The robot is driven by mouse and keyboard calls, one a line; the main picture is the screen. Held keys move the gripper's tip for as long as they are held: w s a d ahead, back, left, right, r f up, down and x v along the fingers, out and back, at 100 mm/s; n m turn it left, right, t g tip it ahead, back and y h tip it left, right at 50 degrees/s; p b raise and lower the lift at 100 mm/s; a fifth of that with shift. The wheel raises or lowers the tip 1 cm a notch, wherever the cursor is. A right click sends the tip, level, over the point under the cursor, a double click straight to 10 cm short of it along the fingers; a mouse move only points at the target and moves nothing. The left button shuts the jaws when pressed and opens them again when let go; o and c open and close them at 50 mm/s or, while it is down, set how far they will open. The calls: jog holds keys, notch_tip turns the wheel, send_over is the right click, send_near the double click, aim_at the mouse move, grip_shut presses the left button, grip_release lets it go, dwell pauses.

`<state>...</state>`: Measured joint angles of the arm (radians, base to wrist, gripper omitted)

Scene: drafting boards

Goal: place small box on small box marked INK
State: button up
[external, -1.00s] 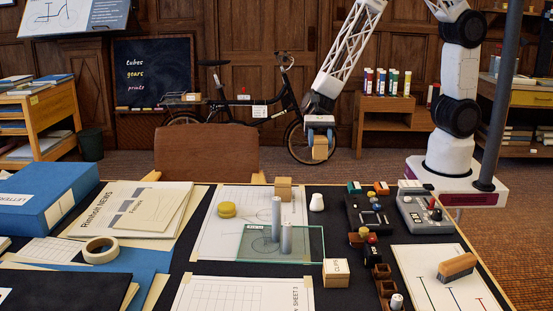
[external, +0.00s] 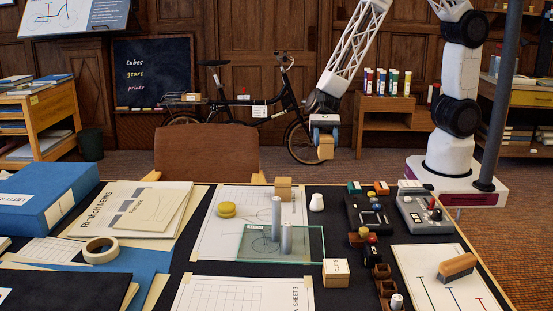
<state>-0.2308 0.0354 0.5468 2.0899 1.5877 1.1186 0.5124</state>
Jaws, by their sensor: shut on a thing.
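My gripper (external: 325,137) is shut on a small tan box (external: 325,152) and holds it in the air beyond the far edge of the desk. Another small tan box (external: 284,193) stands on the far part of the desk; no marking on it can be read from here. A light wooden box (external: 336,279) with dark lettering on its front stands near the front of the desk; the lettering seems to read CLIPS. I cannot tell which box is marked INK.
Two grey cylinders (external: 276,218) stand upright on or by a green glass sheet (external: 255,246). Yellow discs (external: 227,210) and a white piece (external: 316,202) are near the standing box. A chair back (external: 206,150) rises behind the desk. A stamp (external: 457,266) lies at the right.

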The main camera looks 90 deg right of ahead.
jog(key=w+a, duration=0.2)
jog(key=w, duration=0.2)
jog(key=w+a+f, duration=0.1)
jog(key=w+a, duration=0.1)
jog(key=w, duration=0.2)
jog(key=w+a, duration=0.2)
jog(key=w, duration=0.3)
jog(key=shift+a+f, duration=0.2)
jog(key=shift+a, duration=0.15)
jog(key=shift+f, duration=1.75)
jog(key=shift+f, duration=0.15)
jog(key=o, duration=0.9)
jog(key=shift+o, duration=0.2)
